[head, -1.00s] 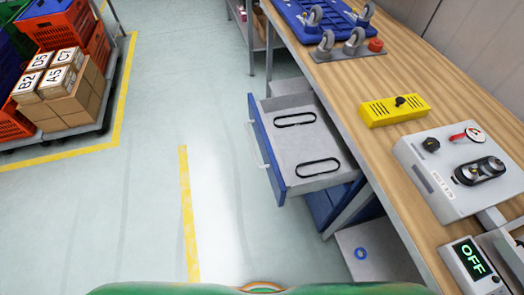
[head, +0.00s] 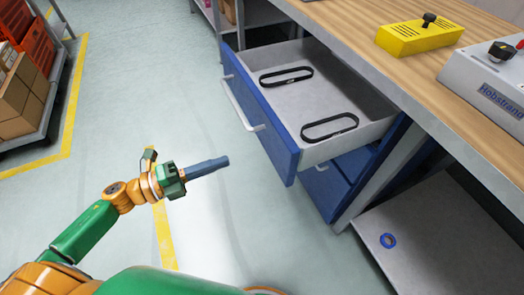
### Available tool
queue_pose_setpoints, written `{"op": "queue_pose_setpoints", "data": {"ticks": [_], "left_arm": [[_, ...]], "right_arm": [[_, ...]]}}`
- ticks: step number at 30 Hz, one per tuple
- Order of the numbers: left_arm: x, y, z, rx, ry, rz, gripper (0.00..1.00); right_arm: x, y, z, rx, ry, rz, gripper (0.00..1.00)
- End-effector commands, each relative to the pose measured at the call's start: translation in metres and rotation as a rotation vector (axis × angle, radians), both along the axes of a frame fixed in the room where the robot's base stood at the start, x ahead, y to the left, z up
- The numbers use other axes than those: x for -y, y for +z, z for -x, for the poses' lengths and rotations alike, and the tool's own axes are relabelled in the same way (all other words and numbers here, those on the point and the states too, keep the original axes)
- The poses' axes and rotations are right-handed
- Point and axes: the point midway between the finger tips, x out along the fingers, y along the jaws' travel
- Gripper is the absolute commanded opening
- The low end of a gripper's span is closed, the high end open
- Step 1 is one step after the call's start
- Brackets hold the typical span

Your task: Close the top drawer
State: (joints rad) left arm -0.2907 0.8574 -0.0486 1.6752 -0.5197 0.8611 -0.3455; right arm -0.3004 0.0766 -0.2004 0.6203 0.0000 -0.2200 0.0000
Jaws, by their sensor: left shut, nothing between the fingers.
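The top drawer (head: 262,117) is pulled out from under the workbench, with a blue front, a light handle (head: 241,104) and a grey inside. Two black belts (head: 287,76) lie in it. My left gripper (head: 226,161) is shut and empty. My right gripper is not in the view.
A lower blue drawer (head: 325,186) sits beneath, seemingly shut. The wooden benchtop (head: 362,22) carries a yellow box (head: 419,36) and a grey device (head: 490,85). A blue ring lies on the low shelf (head: 440,235). The floor left of the drawer is clear.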

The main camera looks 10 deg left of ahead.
Motion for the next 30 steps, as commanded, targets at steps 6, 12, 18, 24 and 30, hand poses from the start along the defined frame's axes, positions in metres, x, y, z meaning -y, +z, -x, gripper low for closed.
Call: {"op": "queue_pose_setpoints", "data": {"ticks": [6, 12, 18, 24, 30], "left_arm": [[0.039, 0.003, -0.029, 0.004, 0.001, 0.005, 0.0], [0.069, 0.003, -0.051, 0.001, 0.002, 0.005, 0.0], [0.082, 0.001, -0.061, -0.002, 0.003, 0.003, 0.0], [0.084, 0.0, -0.061, -0.003, 0.004, 0.002, 0.0], [0.084, 0.0, -0.062, -0.003, 0.004, 0.002, 0.0]], "right_arm": [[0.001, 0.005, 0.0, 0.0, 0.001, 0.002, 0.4], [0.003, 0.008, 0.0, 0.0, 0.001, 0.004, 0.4], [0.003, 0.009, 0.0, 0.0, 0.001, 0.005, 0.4], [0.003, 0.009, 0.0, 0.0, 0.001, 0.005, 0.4], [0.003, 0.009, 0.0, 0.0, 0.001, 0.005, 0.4]]}}
